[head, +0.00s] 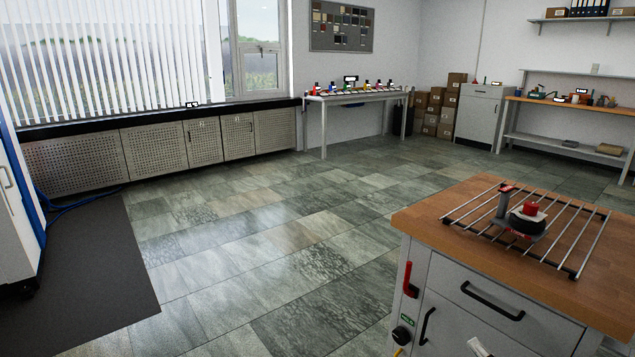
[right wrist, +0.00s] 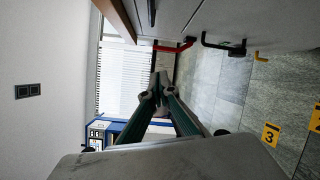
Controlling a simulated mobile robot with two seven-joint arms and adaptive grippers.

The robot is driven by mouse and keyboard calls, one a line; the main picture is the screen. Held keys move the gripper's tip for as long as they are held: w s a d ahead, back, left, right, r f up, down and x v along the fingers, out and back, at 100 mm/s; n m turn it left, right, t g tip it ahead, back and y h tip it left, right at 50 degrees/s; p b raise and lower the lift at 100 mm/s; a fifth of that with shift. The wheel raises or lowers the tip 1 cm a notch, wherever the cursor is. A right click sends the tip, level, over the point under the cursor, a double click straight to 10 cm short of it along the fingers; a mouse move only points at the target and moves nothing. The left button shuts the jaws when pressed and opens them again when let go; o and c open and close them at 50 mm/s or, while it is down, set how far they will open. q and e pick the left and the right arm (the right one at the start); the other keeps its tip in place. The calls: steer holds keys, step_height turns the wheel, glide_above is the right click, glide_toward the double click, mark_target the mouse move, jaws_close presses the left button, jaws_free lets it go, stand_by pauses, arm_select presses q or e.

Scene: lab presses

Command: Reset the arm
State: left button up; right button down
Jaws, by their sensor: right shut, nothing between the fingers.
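My right gripper (right wrist: 160,88) shows in the right wrist view with its two dark green fingers running together at the tips. It is shut and empty. It is beside the drawer cabinet, whose grey front fills the top of that view. A red lever (right wrist: 175,47) and a black handle (right wrist: 222,44) on the cabinet lie beyond the fingertips, apart from them. In the head view at most a small pale part shows at the bottom edge, too little to identify. My left gripper is in neither view.
The cabinet (head: 490,305) has a wooden top bearing a metal rod rack (head: 575,232) and a small device with a red knob (head: 531,208). Its red lever (head: 408,280) is on the corner. Tiled floor (head: 270,245) is clear in the middle. A bench (head: 365,97) stands behind.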

steer(key=d+r+n, duration=0.2)
steer(key=d, duration=0.3)
steer(key=s+a+f+m+g, duration=0.3)
steer(key=s+a+f+m, duration=0.2)
steer(key=s, duration=0.7)
steer(key=s+a+f+m+g, duration=0.2)
steer(key=s+a+f+m, duration=0.35)
steer(key=s, duration=0.55)
steer(key=s+a+f+m+g, duration=0.35)
steer(key=s+a+m, duration=0.2)
steer(key=s, duration=0.65)
arm_select(q)
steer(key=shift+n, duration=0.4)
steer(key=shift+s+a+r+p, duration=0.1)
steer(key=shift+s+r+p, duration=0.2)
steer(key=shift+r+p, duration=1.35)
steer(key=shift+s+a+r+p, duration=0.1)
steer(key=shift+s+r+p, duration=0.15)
steer(key=shift+p, duration=2.7)
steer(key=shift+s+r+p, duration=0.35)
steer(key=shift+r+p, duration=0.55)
steer(key=shift+p, duration=1.4)
arm_select(e)
steer(key=w+a+r+m+t+h, duration=0.1)
steer(key=a+r+m+t+h, duration=0.1)
steer(key=a+r+m, duration=0.2)
steer(key=shift+a+r+m, duration=0.4)
steer(key=shift+r+m, duration=0.8)
steer(key=shift+r, duration=0.25)
